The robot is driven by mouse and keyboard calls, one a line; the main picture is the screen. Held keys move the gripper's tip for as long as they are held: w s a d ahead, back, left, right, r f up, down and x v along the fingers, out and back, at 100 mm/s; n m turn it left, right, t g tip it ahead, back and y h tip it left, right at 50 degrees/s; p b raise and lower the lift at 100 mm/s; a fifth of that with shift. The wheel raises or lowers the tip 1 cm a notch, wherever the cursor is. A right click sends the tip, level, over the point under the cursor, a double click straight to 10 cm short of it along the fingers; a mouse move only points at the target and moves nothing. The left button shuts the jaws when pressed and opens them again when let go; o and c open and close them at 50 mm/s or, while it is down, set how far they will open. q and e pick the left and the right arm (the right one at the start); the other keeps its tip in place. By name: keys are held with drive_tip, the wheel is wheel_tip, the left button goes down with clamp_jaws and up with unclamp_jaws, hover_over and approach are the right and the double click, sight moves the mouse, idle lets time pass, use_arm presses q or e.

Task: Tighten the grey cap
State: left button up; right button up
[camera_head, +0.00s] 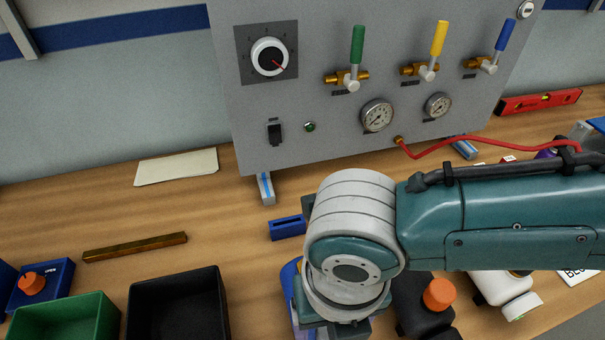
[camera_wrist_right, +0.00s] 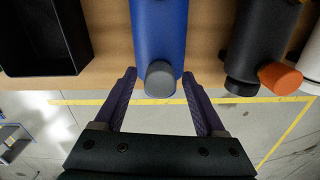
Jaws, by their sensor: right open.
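The grey cap (camera_wrist_right: 160,78) sits on the near end of a blue bottle (camera_wrist_right: 160,30) in the right wrist view. My right gripper (camera_wrist_right: 159,74) is open, with one purple finger on each side of the cap. A gap shows between the cap and each finger. In the head view the right arm comes in from the right, and its wrist hides the cap and most of the bottle. Only a blue edge (camera_head: 288,274) of the bottle shows there, left of the wrist. My left gripper is not in view.
A black bottle with an orange cap (camera_head: 438,294) and a white bottle (camera_head: 497,286) lie right of my wrist. A black bin (camera_head: 178,275) and a green bin (camera_head: 70,308) stand left. A valve panel (camera_head: 330,90) stands behind; a brass bar (camera_head: 135,246) lies on open table.

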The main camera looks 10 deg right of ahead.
drive_tip(key=shift+n, duration=0.6)
drive_tip(key=shift+f+n+b, duration=0.15)
drive_tip(key=shift+n+b, duration=0.25)
drive_tip(key=shift+n, duration=1.6)
drive_tip(key=shift+n+b, duration=0.45)
drive_tip(key=shift+n, duration=1.65)
drive_tip(key=shift+c, duration=0.4)
